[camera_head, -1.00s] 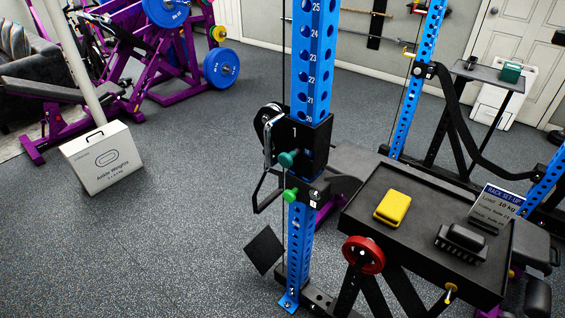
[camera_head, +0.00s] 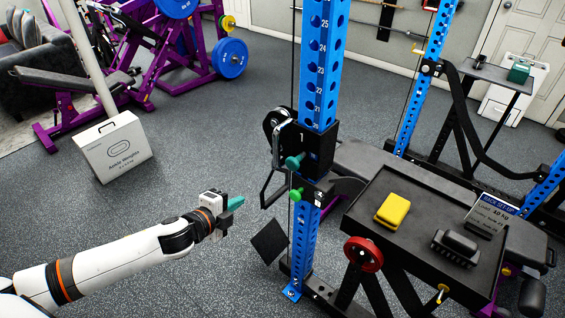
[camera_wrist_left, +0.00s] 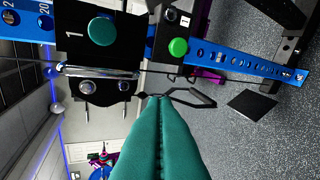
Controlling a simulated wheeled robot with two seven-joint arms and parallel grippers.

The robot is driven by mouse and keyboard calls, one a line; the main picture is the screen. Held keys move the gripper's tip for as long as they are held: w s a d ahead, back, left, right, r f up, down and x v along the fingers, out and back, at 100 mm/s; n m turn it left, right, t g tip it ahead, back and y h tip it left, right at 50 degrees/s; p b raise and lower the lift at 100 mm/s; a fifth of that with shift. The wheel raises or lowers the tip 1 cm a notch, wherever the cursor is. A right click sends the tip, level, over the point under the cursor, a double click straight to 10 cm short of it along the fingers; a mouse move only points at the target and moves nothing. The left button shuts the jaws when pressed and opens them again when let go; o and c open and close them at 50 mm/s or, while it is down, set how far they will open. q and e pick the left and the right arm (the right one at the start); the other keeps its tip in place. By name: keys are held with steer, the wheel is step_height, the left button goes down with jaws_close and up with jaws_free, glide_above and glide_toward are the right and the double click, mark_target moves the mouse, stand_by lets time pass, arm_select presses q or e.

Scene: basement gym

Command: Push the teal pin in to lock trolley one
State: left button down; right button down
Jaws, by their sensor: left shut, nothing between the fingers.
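Trolley one is the black carriage (camera_head: 313,150) on the blue numbered upright (camera_head: 322,65). Its teal pin (camera_head: 294,162) sticks out of the lower front; in the left wrist view the round teal head (camera_wrist_left: 103,31) shows beside the "1" label. A green knob (camera_head: 296,194) sits just below on a smaller black block; it also shows in the left wrist view (camera_wrist_left: 178,47). My left gripper (camera_head: 236,202) has teal fingers, shut and empty, left of the upright and apart from the pin. How deep the pin sits is not clear. My right gripper is not in view.
A black tray table (camera_head: 388,238) right of the upright holds a yellow block (camera_head: 392,211), a black brush-like object (camera_head: 455,246) and a sign. A red wheel (camera_head: 362,254) is at its front. A white ankle-weights box (camera_head: 114,147) stands on open floor at left.

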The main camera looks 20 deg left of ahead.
arm_select(q)
steer(key=s+d+r+m+h, duration=0.2)
steer(key=d+r+m, duration=0.15)
steer(key=r, duration=0.45)
steer(key=p, duration=0.4)
glide_toward(290, 163)
steer(key=shift+n, duration=0.25)
steer(key=x, duration=0.3)
steer(key=f+x, duration=0.1)
steer(key=x, duration=0.3)
steer(key=shift+s, duration=0.2)
steer(key=shift+w+d+t, duration=0.15)
steer(key=shift+w+d, duration=0.05)
steer(key=shift+w, duration=0.4)
steer(key=shift+w+d+t, duration=0.15)
steer(key=shift+w+d, duration=0.05)
steer(key=shift+w, duration=0.35)
steer(key=shift+r, duration=0.2)
